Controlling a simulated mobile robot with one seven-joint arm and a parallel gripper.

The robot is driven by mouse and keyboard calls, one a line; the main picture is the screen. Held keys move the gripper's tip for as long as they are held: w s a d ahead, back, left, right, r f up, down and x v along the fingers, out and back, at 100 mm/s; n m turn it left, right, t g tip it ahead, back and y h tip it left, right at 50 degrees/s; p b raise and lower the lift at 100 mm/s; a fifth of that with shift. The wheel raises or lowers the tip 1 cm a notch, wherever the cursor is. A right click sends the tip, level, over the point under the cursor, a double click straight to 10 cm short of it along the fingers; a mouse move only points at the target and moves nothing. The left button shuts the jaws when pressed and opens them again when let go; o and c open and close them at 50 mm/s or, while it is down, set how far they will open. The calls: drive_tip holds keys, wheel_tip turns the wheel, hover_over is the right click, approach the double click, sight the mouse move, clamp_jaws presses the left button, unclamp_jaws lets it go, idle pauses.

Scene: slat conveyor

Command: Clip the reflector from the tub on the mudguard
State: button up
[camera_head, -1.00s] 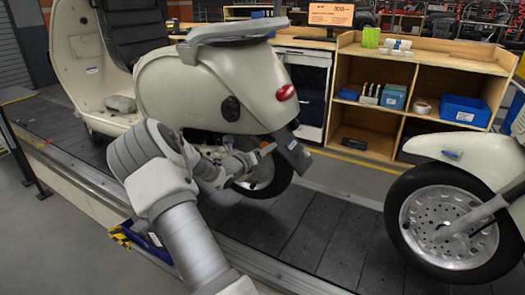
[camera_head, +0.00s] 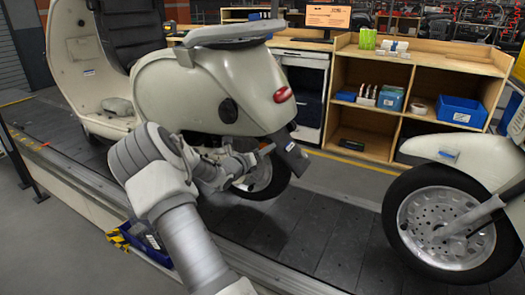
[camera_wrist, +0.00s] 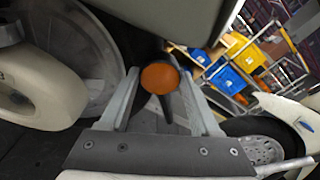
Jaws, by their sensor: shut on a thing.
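The cream scooter's dark mudguard (camera_head: 291,155) hangs behind its rear wheel, below the red tail light. My gripper (camera_head: 266,150) is beside the mudguard's left edge in the head view; whether it touches is too small to tell. In the wrist view my gripper (camera_wrist: 160,88) is shut on a round orange reflector (camera_wrist: 160,78), its face towards the camera. A blue tub (camera_head: 146,247) sits low at the conveyor's near edge, partly hidden by my arm; its contents cannot be made out.
The scooter (camera_head: 190,90) stands on the dark slat conveyor (camera_head: 310,235). A second scooter's front wheel (camera_head: 440,222) is to the right, with open slats between. A wooden shelf unit (camera_head: 400,100) stands behind the conveyor.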

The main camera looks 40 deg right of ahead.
drive_tip(key=o, duration=1.4)
drive_tip(key=p+v, duration=0.4)
drive_tip(key=v, duration=1.3)
drive_tip(key=shift+a+p, duration=0.15)
drive_tip(key=shift+p, duration=0.15)
